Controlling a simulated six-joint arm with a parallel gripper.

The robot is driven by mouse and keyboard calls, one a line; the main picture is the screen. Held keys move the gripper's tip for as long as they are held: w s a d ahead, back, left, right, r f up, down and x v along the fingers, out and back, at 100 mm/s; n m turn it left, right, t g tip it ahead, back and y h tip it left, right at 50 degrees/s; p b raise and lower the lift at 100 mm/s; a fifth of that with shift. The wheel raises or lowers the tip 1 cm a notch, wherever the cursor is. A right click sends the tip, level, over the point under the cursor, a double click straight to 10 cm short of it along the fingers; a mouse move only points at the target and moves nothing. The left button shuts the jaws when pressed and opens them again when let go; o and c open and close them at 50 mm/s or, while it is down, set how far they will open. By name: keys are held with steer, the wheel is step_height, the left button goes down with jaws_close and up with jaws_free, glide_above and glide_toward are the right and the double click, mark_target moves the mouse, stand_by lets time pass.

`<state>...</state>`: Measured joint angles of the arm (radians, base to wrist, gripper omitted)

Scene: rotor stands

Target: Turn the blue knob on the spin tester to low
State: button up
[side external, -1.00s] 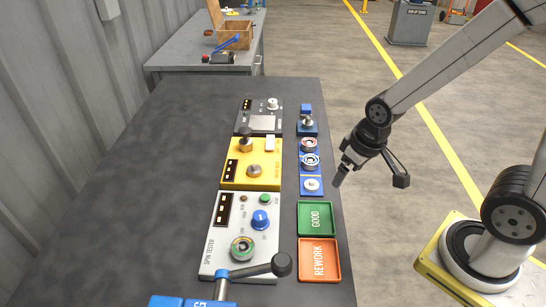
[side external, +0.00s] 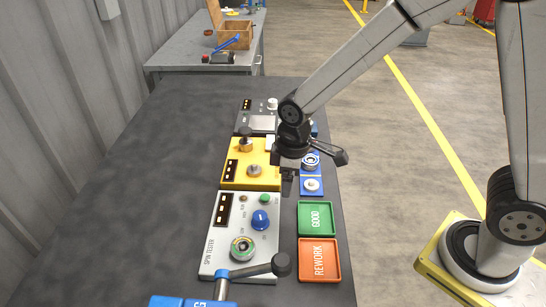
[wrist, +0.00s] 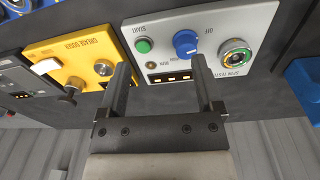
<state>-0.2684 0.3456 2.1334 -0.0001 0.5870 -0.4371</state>
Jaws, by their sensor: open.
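The blue knob (side external: 260,220) stands on the grey spin tester (side external: 213,262), beside a green button (side external: 265,198) and a round rotor seat (side external: 242,248). The knob (wrist: 186,43) has a white pointer line; its exact setting is too small to tell. In the wrist view the spin tester (wrist: 160,50) lies beyond my fingers, with the knob between and past the two tips. My gripper (side external: 288,188) is above the table, behind the spin tester and right of the yellow grease doser. In the wrist view the gripper (wrist: 160,72) is open and empty, touching nothing.
The yellow grease doser (side external: 238,180) and another grey instrument (side external: 250,122) stand behind the tester. A green GOOD tray (side external: 316,232) and an orange REWORK tray (side external: 333,272) lie to its right. A press with a black-knobbed lever (side external: 281,264) stands in front. The table's left side is clear.

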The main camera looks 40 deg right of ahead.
mark_target(260, 215)
steer(key=a+n, duration=0.1)
steer(key=a, duration=0.1)
steer(key=w+a+f+n, duration=0.1)
steer(key=a, duration=0.1)
steer(key=w+a+n, duration=0.1)
steer(key=a+n, duration=0.1)
steer(key=shift+w+a+f+g, duration=0.15)
steer(key=shift+a+f+g, duration=0.05)
steer(key=shift+f+g, duration=0.2)
steer(key=shift+f, duration=0.1)
steer(key=shift+f, duration=3.8)
jaws_close()
